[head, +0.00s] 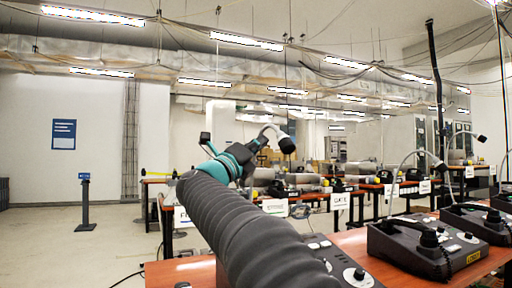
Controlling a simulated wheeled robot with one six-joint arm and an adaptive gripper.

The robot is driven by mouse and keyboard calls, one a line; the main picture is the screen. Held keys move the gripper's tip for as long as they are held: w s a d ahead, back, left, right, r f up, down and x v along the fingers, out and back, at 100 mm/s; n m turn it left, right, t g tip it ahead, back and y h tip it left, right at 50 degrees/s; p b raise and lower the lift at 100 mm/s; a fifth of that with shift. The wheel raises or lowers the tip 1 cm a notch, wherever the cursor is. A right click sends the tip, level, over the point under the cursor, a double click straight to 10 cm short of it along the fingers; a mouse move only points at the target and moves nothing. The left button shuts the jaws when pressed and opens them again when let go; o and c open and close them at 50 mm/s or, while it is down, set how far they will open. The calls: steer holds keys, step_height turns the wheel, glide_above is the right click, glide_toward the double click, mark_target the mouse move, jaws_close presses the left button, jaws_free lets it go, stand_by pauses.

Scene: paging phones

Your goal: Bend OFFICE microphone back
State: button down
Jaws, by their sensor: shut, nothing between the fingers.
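A black microphone head (287,145) on a pale bent gooseneck shows just beyond the end of my arm. It seems to belong to the nearest desk phone (345,266), which my arm partly covers, so the neck's base is hidden. I cannot read an OFFICE label in this view. My gripper (262,140) is small and dark here, shut and empty, close beside the gooseneck. I cannot tell whether it touches the neck.
Another phone (430,245) with a yellow label and an arched microphone stands on the orange table (180,272) at right, with more phones beyond. Rows of tables with white signs (340,201) stand behind. Open floor and a dark post (85,205) lie at left.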

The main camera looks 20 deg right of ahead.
steer(key=s+a+f+b, duration=0.3)
steer(key=s+a+f, duration=0.1)
steer(key=s+a, duration=0.3)
steer(key=shift+s+a+f, duration=0.25)
steer(key=shift+s, duration=0.4)
